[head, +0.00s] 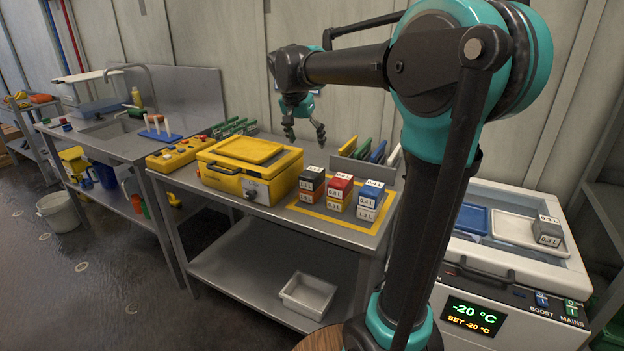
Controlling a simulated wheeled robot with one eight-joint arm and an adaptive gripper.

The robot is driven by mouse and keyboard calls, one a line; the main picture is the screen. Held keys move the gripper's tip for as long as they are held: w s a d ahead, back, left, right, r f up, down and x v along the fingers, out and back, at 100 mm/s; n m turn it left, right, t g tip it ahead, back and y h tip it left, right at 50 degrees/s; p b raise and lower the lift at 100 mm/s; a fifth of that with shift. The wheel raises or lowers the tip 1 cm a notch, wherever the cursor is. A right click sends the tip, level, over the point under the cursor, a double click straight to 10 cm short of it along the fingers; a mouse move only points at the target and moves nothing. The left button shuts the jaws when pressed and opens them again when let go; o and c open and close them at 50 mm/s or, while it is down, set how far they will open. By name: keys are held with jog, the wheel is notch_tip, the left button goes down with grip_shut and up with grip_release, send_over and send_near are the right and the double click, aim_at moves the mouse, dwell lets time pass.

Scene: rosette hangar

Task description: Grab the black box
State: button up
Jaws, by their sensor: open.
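My gripper (305,136) is open and empty. Its fingers point down, and it shows above and behind the black box in the picture, apart from it. The exact distance in depth is hard to tell.
A yellow case (231,179) stands close left. Upright panels (362,151) stand behind. A freezer (492,275) is at right.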

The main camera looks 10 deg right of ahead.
send_near(312, 172)
jog(key=x, duration=0.5)
jog(key=shift+w+d+r, duration=0.1)
jog(key=shift+d, duration=0.3)
jog(key=shift+a+x, duration=0.2)
jog(key=shift+x, duration=1.15)
jog(key=shift+a+x, duration=0.2)
jog(key=shift+x, duration=1.15)
jog(key=shift+f, duration=0.3)
jog(key=c, duration=1.3)
jog(key=shift+c, duration=0.2)
